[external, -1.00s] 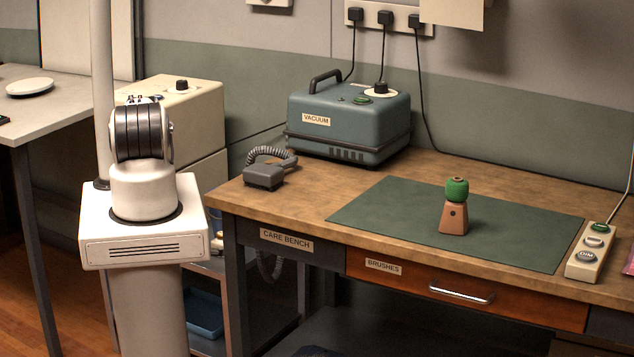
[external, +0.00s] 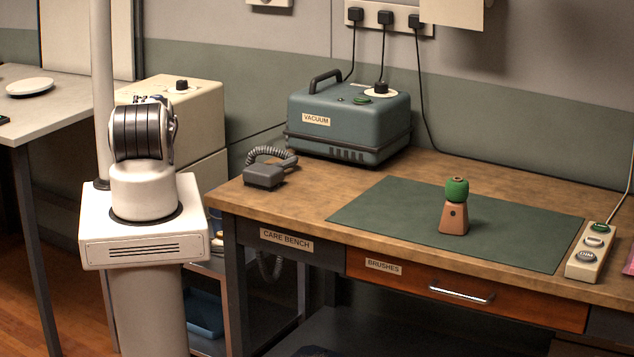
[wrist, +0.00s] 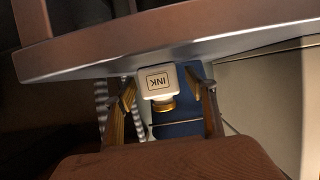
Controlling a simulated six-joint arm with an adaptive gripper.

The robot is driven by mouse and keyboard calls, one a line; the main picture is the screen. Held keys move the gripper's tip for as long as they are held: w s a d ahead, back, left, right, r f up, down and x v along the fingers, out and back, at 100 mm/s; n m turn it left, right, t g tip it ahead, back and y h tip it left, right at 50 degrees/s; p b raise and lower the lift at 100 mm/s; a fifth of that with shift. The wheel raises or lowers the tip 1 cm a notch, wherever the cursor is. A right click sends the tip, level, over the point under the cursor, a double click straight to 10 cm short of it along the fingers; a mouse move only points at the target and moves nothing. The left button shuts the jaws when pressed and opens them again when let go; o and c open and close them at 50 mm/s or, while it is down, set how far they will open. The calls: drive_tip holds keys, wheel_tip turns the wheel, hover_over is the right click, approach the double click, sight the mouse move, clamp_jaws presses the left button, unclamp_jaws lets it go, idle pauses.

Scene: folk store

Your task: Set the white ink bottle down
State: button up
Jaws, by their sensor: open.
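The white ink bottle (wrist: 157,81) shows in the wrist view, with an INK label that reads upside down and a gold cap. My gripper (wrist: 161,86) is open, with one finger on each side of the bottle. There looks to be a gap between the bottle and the right finger; on the left I cannot tell if it touches. What the bottle rests on is not clear. In the external view the bottle and my gripper are hidden.
In the wrist view a grey edge (wrist: 110,55) runs close beyond the bottle, and a blue surface (wrist: 185,128) lies beside it.

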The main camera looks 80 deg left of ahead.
idle(0.4)
drive_tip(key=c, duration=1.3)
drive_tip(key=shift+c, duration=0.2)
drive_tip(key=shift+s+d+r, duration=0.1)
drive_tip(key=shift+s+d+r, duration=0.15)
drive_tip(key=shift+s+r, duration=0.05)
drive_tip(key=shift+r, duration=0.1)
drive_tip(key=shift+d+r, duration=0.1)
drive_tip(key=shift+r, duration=3.1)
drive_tip(key=s+d, duration=1.3)
drive_tip(key=shift+s+d, duration=0.25)
drive_tip(key=shift+f, duration=0.1)
